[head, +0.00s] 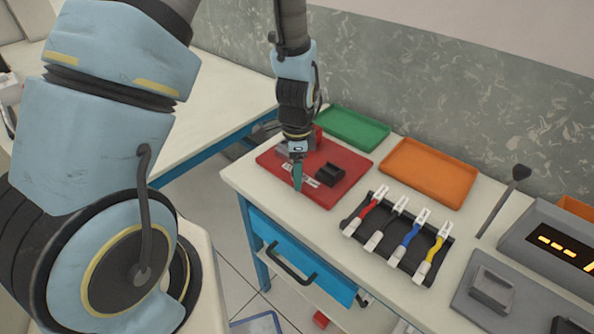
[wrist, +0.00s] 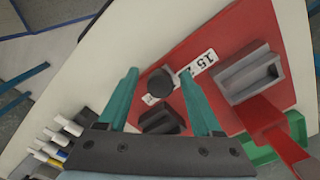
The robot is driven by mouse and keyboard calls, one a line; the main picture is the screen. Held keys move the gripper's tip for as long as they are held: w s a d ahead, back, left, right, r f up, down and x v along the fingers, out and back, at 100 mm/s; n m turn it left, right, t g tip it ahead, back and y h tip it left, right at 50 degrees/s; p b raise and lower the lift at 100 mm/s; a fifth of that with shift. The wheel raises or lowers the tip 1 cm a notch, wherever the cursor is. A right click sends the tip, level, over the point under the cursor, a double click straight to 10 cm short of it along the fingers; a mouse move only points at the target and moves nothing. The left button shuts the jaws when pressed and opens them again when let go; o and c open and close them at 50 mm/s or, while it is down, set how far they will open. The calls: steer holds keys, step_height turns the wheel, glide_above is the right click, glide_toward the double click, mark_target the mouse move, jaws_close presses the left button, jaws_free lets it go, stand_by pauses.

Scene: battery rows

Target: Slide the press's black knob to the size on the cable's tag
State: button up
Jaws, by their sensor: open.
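The press stands on a red plate (head: 345,153), with a grey block (wrist: 243,74) and a red lever (wrist: 272,122). Its black knob (wrist: 160,82) sits on a white scale strip (wrist: 203,61), where "15" shows; other marks are partly covered. My gripper (wrist: 160,74) is open, its teal fingers on either side of the knob with gaps visible. In the head view my gripper (head: 298,187) is low over the plate and hides the knob. Several cables, among them a red cable (head: 369,207) and a blue cable (head: 411,236), lie in a black rack (head: 386,249). Their tags are unreadable.
A black block (head: 330,174) stands on the plate close to my gripper. A green tray (head: 353,127) and an orange tray (head: 428,172) lie behind. A grey device with a lit display (head: 564,246) stands at right. The table's front edge is near the plate.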

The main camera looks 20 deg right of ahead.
steer(key=shift+c, duration=0.3)
jaws_close()
stand_by(1.1)
